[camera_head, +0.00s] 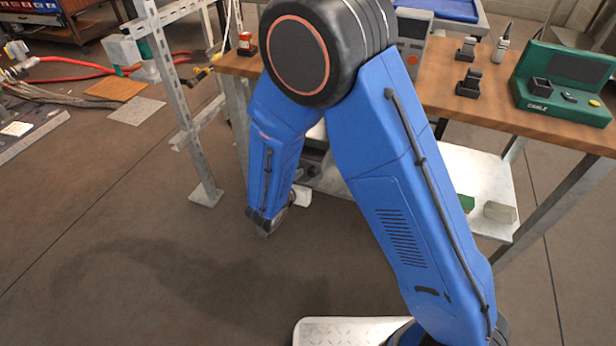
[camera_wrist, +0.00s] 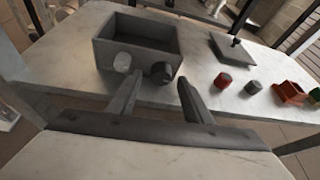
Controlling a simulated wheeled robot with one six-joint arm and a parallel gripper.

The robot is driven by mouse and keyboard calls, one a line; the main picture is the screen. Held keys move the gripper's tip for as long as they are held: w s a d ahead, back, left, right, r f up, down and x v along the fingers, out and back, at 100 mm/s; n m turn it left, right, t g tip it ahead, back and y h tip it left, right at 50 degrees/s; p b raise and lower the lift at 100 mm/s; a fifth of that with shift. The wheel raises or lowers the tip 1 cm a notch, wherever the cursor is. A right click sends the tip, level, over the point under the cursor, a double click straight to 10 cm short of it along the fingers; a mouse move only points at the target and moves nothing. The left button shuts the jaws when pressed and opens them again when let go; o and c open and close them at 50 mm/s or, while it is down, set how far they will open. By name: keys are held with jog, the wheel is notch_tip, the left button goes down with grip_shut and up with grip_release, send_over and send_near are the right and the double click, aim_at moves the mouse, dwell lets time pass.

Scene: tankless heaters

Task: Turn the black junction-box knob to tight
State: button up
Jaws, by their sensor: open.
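In the wrist view, a grey open-topped junction box (camera_wrist: 136,41) stands on a pale shelf. Its near face carries a black knob (camera_wrist: 161,72) at the right and a whitish knob (camera_wrist: 122,62) at the left. My gripper (camera_wrist: 160,88) is open, with its two dark fingers pointing at the front of the box. The black knob lies just beyond and between the fingertips; I see no contact. In the head view my blue arm covers most of the box area, and the gripper is hidden.
On the shelf (camera_wrist: 60,58) right of the box lie a flat grey lid (camera_wrist: 235,48), a red-topped knob (camera_wrist: 222,81), a dark knob (camera_wrist: 252,87) and an orange bin (camera_wrist: 290,93). In the head view, a wooden bench top (camera_head: 440,101) overhangs the shelf. A metal post (camera_head: 180,100) stands left.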

jog(key=shift+w, duration=0.1)
jog(key=shift+d, duration=0.1)
jog(key=c, duration=1.1)
jog(key=shift+o, duration=0.2)
jog(key=shift+m+y, duration=0.8)
jog(key=shift+m, duration=0.2)
jog(key=o, duration=1.1)
jog(key=shift+c, duration=0.2)
